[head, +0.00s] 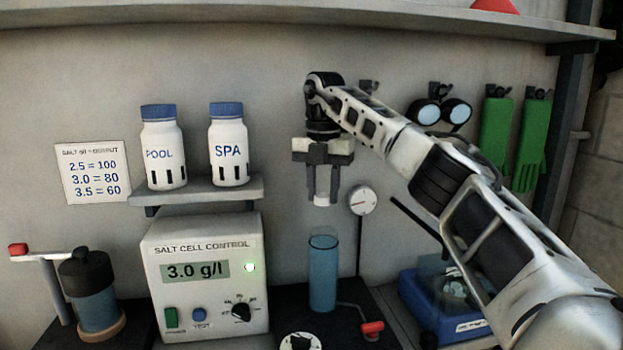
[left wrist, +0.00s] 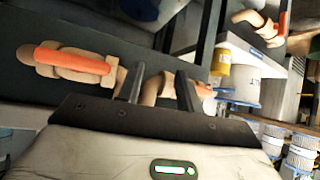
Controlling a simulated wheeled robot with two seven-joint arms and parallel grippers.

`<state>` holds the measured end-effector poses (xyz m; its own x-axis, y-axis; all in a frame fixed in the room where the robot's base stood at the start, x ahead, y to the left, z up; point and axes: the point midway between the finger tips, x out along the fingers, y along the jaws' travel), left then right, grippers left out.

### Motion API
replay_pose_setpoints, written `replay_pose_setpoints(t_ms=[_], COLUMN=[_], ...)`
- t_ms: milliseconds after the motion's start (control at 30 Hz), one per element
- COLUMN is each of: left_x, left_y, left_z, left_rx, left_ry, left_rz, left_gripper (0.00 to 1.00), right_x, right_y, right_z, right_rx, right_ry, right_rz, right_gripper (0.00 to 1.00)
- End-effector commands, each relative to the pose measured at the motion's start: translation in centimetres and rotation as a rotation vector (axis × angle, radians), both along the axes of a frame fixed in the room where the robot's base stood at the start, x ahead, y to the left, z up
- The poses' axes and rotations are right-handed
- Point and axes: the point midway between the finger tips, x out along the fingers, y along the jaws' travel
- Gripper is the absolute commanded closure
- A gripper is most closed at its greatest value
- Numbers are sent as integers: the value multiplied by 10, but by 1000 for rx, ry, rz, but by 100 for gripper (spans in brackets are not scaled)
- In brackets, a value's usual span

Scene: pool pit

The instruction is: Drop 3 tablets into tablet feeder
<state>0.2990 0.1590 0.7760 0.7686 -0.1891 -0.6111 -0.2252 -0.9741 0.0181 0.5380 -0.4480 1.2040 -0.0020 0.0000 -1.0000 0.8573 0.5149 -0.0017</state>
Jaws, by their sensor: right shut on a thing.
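My right gripper (head: 322,188) points down and is shut on a small white tablet (head: 321,200). It holds the tablet above a translucent blue upright cylinder (head: 323,275), which looks like the tablet feeder. The tablet is apart from the cylinder's rim, and I cannot make out any contents in the cylinder. A blue tub (head: 438,310) at the lower right holds pale pieces that look like tablets, partly hidden by my right arm. My left gripper (left wrist: 160,86) shows only in the left wrist view, with its fingers apart and nothing seen held.
A salt cell control box (head: 205,290) stands left of the cylinder, below a small shelf with POOL (head: 163,150) and SPA (head: 229,148) bottles. A dark-capped canister (head: 92,290) is at far left. A red valve handle (head: 372,329) sits right of the cylinder's foot; a round gauge (head: 362,200) is above.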

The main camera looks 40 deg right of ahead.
Motion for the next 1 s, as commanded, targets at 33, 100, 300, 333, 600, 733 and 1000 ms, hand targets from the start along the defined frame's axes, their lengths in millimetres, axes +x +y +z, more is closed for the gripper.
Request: replay_pose_setpoints(t_ms=[33, 100, 300, 333, 600, 733, 1000], left_x=[0, -1, -4, -4, -6, -6, -6], left_y=[0, 0, -1, -1, -3, -4, -4], left_z=[0, -1, -3, -3, -4, -4, -3], left_rx=[-1, 0, -1, -2, -4, -4, -4], left_ry=[1, 2, 9, 11, 14, 15, 14], left_rz=[1, 1, -1, -1, -5, -5, -5], left_gripper=[64, 64, 64, 64, 64, 64, 64], right_x=[-1, -1, -1, -1, -1, -1, -1], right_y=[-2, -4, -3, -3, -4, -3, -3], right_z=[2, 2, -12, -15, -41, -50, -57], right_rx=[0, -1, 0, 0, -1, -1, 0], right_ry=[0, 1, 2, 2, 3, 1, 0], right_rz=[-36, -61, -64, -64, -62, -62, -62], right_gripper=[90, 90, 90, 90, 90, 90, 90])
